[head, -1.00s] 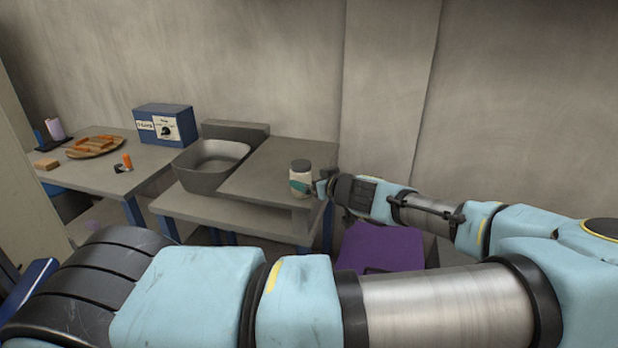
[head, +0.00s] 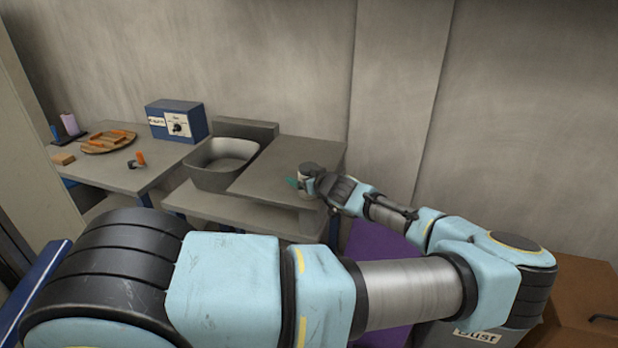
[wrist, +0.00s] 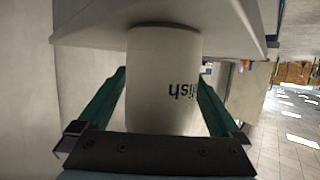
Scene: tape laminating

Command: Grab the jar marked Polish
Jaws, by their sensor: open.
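The jar (head: 307,185), whitish with a dark lid, stands on the right end of the grey table (head: 270,172) in the head view. In the wrist view the jar (wrist: 160,70) fills the middle, upside down in the picture, with the letters "lish" showing; the rest of its label is out of sight. My gripper (wrist: 163,80) is open, with one green finger on each side of the jar. I cannot tell whether either finger touches it. In the head view my gripper (head: 298,184) partly covers the jar.
A grey basin (head: 222,165) sits left of the jar. A blue box (head: 176,121), a round tray (head: 108,142) and an orange-topped item (head: 140,159) are on the left table. A purple surface (head: 380,245) and a bin labelled "Dust" (head: 476,336) are below my arm.

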